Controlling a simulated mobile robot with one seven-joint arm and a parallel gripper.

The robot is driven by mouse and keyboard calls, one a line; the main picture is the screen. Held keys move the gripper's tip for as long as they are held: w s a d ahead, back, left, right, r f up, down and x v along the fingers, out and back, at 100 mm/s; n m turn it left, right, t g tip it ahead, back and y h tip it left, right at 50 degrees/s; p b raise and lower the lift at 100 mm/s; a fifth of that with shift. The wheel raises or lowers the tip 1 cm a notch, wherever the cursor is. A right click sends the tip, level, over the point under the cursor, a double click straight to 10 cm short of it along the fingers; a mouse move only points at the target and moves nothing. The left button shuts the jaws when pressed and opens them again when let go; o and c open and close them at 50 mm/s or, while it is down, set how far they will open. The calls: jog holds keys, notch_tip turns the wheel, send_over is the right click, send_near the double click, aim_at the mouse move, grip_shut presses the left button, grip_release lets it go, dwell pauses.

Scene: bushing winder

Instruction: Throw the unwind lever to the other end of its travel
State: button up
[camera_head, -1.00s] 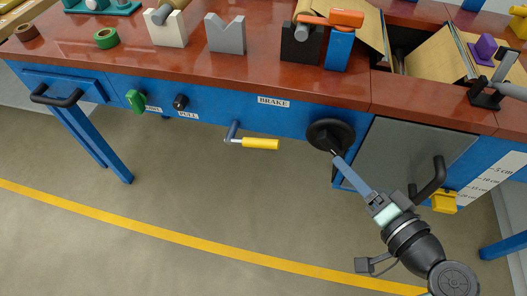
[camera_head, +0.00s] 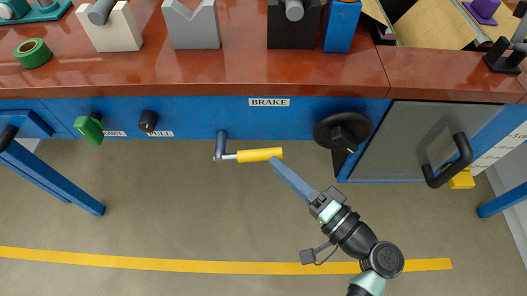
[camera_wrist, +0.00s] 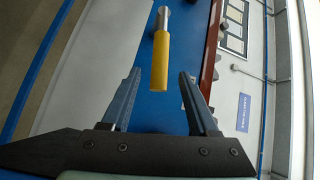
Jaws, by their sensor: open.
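A crank-like lever with a yellow grip (camera_head: 259,155) and a grey arm (camera_head: 221,145) sticks out of the blue front panel, below the BRAKE label (camera_head: 269,102). No label reading "unwind" is legible, so I cannot tell for sure that this is the unwind lever. Its grip points right, nearly level. My gripper (camera_head: 273,163) is at the free end of the grip, just below it in the picture. In the wrist view the yellow grip (camera_wrist: 159,62) lies ahead, between the lines of the two spread fingers (camera_wrist: 160,85). The gripper is open and empty.
A black round knob (camera_head: 343,131) and a grey door with a black handle (camera_head: 449,161) are to the right. A green knob (camera_head: 89,128) and a small black knob (camera_head: 148,121) are to the left. The red bench top (camera_head: 200,75) overhangs above. Below is open floor.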

aim_at(265, 155)
jog(key=x, duration=0.5)
jog(key=shift+w+a, duration=0.2)
jog(key=shift+w, duration=0.05)
grip_shut()
dwell(1.2)
